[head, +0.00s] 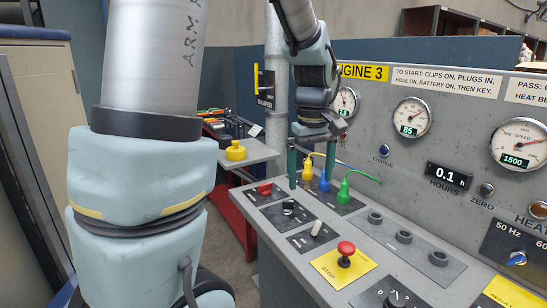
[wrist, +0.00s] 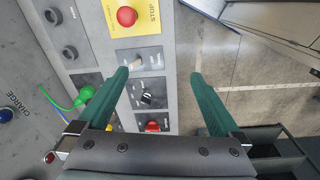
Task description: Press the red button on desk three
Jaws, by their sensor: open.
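The desk (head: 300,262) stands under a panel with a yellow "ENGINE 3" label (head: 363,72). A red mushroom button (head: 345,248) sits on a yellow plate marked STOP near the desk's front. It also shows at the top of the wrist view (wrist: 127,16). My gripper (head: 310,182) is open and empty over the far end of the desk, beyond the red button and apart from it. In the wrist view, one green finger (wrist: 159,74) overlaps the desk and the other overlaps the floor.
A red rocker switch (head: 264,188), a black knob (head: 289,206) and a pale toggle (head: 317,228) line the desk's left edge. Yellow, blue and green (head: 343,192) plugs with cables stand close to my gripper. A side shelf holds a yellow object (head: 235,150). Floor lies left of the desk.

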